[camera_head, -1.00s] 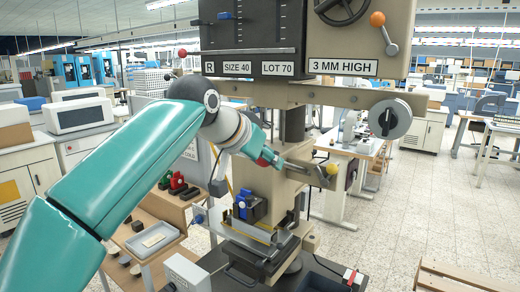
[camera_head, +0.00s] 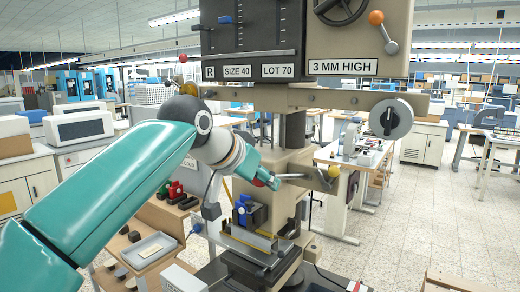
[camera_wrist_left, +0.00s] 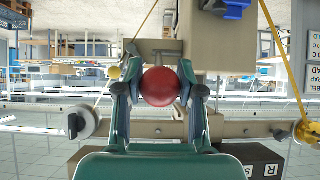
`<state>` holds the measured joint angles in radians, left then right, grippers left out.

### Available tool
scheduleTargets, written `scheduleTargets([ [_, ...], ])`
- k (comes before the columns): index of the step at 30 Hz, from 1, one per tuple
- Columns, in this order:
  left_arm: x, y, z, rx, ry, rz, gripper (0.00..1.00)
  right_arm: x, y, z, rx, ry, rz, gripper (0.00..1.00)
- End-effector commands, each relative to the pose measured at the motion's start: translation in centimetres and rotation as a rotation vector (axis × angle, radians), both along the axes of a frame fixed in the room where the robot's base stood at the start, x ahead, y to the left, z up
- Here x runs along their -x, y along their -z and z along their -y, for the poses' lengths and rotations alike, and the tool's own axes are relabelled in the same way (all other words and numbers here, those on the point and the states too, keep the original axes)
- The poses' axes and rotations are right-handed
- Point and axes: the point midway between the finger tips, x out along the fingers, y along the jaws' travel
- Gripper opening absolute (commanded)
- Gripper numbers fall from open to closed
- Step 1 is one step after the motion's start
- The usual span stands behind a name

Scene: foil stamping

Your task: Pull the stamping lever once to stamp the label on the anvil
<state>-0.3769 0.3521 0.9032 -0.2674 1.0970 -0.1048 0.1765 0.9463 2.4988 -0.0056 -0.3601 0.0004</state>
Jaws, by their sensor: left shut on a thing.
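The stamping press stands in the middle of the head view. My left gripper (camera_head: 268,181) is shut on a red ball knob (camera_wrist_left: 160,87), which fills the space between its fingers in the left wrist view. In the head view the fingers hide most of the knob. A metal lever rod (camera_head: 300,177) shows just to the right of the gripper, near a yellow ball (camera_head: 334,171). The press's lower bed (camera_head: 255,252) has a yellow strip along it, below the gripper. I cannot make out a label on it. My right gripper is not in view.
A small black-and-blue device (camera_head: 246,213) sits above the bed, close below my left gripper. An orange-knobbed handle (camera_head: 376,18) and a round dial (camera_head: 391,119) are on the press. A grey tray (camera_head: 149,250) lies to the left. Open tiled floor lies to the right.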

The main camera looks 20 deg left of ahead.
Motion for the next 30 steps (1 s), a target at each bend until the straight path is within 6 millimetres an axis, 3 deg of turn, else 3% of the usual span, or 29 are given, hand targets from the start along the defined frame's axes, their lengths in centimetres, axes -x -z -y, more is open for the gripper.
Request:
scheduleTargets([
  [1, 0.1, 1.4, -0.2, -0.006, -0.002, -0.010, 0.00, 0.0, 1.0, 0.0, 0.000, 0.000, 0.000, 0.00],
  [6, 0.5, 2.9, -0.3, -0.006, -0.002, -0.010, 0.00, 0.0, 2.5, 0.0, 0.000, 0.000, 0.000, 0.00],
  [19, 0.6, 3.2, -0.3, -0.005, -0.002, -0.009, 0.00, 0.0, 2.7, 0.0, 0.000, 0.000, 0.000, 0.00],
  [30, 0.9, 6.5, -0.5, -0.006, -0.002, -0.011, 0.00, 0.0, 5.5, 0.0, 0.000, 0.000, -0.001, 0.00],
])
